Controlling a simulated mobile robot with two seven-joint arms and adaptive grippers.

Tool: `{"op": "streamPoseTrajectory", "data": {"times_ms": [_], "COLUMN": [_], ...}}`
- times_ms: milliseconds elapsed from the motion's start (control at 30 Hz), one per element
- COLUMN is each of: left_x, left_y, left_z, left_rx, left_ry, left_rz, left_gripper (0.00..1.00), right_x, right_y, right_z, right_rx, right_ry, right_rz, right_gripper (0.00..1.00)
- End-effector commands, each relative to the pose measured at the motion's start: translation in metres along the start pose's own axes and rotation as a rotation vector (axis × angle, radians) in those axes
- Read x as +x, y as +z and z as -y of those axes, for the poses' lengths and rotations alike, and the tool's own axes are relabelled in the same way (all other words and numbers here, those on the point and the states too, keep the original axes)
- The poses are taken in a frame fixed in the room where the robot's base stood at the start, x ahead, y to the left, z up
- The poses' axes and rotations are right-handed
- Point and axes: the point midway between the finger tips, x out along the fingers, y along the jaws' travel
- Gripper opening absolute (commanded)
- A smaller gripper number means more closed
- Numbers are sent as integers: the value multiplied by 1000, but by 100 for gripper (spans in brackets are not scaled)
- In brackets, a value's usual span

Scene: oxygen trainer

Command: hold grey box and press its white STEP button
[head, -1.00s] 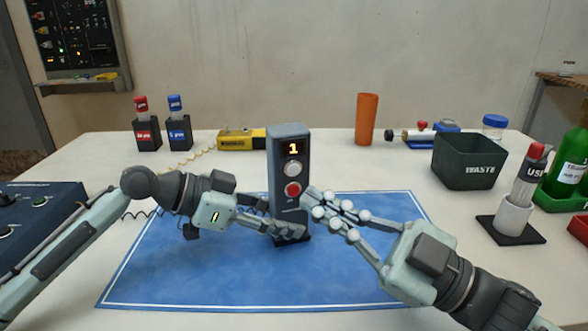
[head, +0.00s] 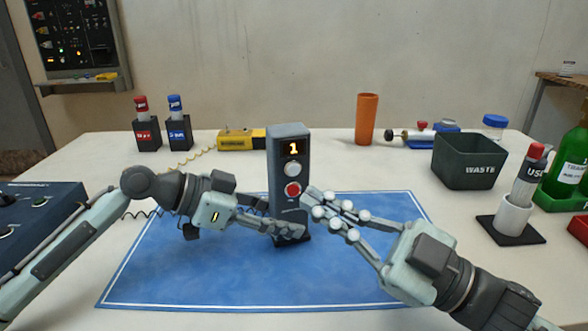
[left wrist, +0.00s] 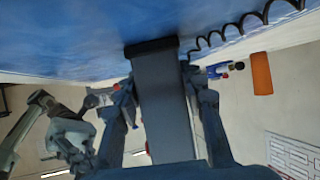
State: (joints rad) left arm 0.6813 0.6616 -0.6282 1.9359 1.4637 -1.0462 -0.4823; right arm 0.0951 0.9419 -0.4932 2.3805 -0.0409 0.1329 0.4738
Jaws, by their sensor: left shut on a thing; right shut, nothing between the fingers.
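The grey box (head: 289,180) stands upright on the blue mat (head: 200,270). Its display shows a yellow 1. Its white button (head: 292,169) sits below the display, with a red button (head: 293,190) under it. My left gripper (head: 290,231) is shut on the lower part of the box. In the left wrist view the box (left wrist: 160,100) runs between the two fingers. My right gripper (head: 308,198) is shut and empty. Its tips are just right of the box near the red button's height, below the white button; whether they touch the box I cannot tell.
A yellow device (head: 238,140) with a coiled cord lies behind the mat. An orange cup (head: 366,119), a dark waste bin (head: 468,161) and a green bottle (head: 568,165) stand at the back and right. A dark blue console (head: 40,220) is at the left. The mat's front is clear.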

Motion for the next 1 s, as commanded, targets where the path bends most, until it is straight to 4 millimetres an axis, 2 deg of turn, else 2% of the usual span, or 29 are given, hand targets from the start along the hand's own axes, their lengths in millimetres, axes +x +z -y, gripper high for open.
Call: {"op": "streamPoseTrajectory", "data": {"times_ms": [200, 533, 1000], "left_x": [0, 0, 0], "left_y": [0, 0, 0], "left_z": [0, 0, 0], "left_rx": [-1, -1, -1], "left_ry": [0, 0, 0], "left_rz": [1, 1, 1], "left_gripper": [23, 23, 23], "right_x": [-2, -26, -22], "right_y": [-1, -19, -17], "right_z": [1, 18, 14], "right_rx": [1, 6, 3], "right_ry": [0, -4, -3], "right_rz": [1, 2, -1], "right_gripper": [0, 0, 0]}}
